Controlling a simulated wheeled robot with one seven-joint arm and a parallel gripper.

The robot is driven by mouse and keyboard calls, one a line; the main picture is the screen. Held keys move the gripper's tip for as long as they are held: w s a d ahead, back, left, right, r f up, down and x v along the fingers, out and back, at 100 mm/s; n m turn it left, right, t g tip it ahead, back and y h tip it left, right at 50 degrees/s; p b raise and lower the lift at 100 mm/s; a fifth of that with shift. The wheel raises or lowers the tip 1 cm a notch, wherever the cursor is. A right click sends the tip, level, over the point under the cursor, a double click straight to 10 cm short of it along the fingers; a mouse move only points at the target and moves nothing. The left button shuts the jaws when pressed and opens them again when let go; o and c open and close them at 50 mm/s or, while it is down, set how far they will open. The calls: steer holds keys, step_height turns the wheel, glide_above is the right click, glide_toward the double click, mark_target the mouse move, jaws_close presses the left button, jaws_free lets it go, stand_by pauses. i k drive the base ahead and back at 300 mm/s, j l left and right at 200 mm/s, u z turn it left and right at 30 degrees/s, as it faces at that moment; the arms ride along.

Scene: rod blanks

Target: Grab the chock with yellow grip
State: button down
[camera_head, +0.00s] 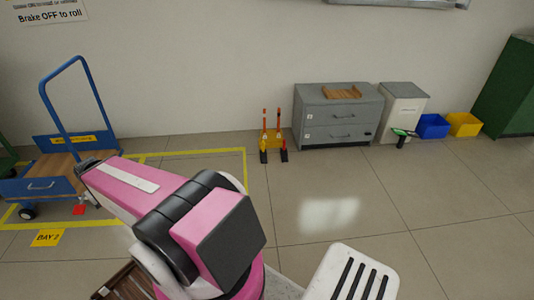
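Two small dark chocks stand on the floor against the back wall, at an orange-and-yellow stand (272,138). The left chock (263,157) appears to have a yellow grip rising from it, though the yellow stand behind makes this hard to separate. The right chock (284,156) appears to have a red grip. Both are small in view. My pink and black arm fills the lower middle of the picture, well in front of them. My gripper's fingers do not show, so whether it holds anything cannot be seen.
A grey drawer cabinet (338,120) with a wooden tray (342,92) stands right of the chocks. Further right are a pale cabinet (402,115), a blue bin (432,127) and a yellow bin (464,125). A blue cart (48,178) stands left. The middle floor is clear.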

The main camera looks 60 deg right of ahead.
mark_target(263, 155)
steer(key=z, duration=2.1)
steer(key=i+j+z, duration=0.25)
steer(key=i, duration=0.3)
steer(key=i+j+z, duration=0.2)
steer(key=i, duration=0.35)
steer(key=i+j+z, duration=0.25)
steer(key=i+j, duration=0.15)
steer(key=i, duration=0.1)
